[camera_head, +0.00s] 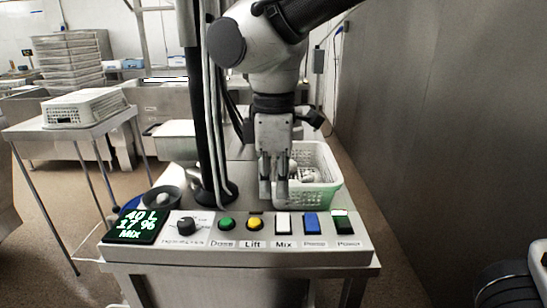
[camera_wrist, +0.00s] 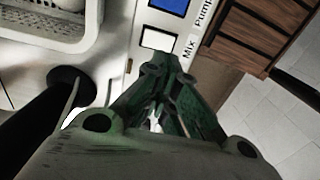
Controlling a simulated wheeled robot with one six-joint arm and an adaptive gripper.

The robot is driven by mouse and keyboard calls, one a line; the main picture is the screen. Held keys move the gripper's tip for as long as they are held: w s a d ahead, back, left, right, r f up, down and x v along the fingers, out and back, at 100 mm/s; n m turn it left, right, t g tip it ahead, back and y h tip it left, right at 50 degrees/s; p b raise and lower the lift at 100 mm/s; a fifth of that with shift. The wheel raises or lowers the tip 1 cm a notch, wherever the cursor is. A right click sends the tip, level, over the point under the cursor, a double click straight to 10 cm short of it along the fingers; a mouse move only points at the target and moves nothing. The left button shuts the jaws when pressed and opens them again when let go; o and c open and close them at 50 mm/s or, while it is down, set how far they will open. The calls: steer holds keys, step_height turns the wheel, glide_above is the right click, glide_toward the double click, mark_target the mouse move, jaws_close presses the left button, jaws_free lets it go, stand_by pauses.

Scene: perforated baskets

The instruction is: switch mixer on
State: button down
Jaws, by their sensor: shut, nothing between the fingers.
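The white Mix switch (camera_head: 283,224) sits on the control panel between the yellow Lift button (camera_head: 254,224) and the blue Pump switch (camera_head: 311,223). My gripper (camera_head: 273,203) points down with its fingers together, just behind and above the Mix switch. In the wrist view my gripper's fingertips (camera_wrist: 166,62) are close beside the white Mix switch (camera_wrist: 157,40); I cannot tell whether they touch it. No finger covers the switch there. The display (camera_head: 137,226) reads 40 L, 17 % and Mix.
A green Dose button (camera_head: 226,224), a black knob (camera_head: 186,226) and a green-and-white Power switch (camera_head: 342,222) share the panel. A perforated white basket (camera_head: 325,190) stands behind my gripper. A dark upright pole (camera_head: 203,110) rises left of it. A wall closes the right side.

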step_height(320, 180, up, 8)
steer(key=shift+s+f, duration=0.2)
steer(key=shift+s, duration=0.25)
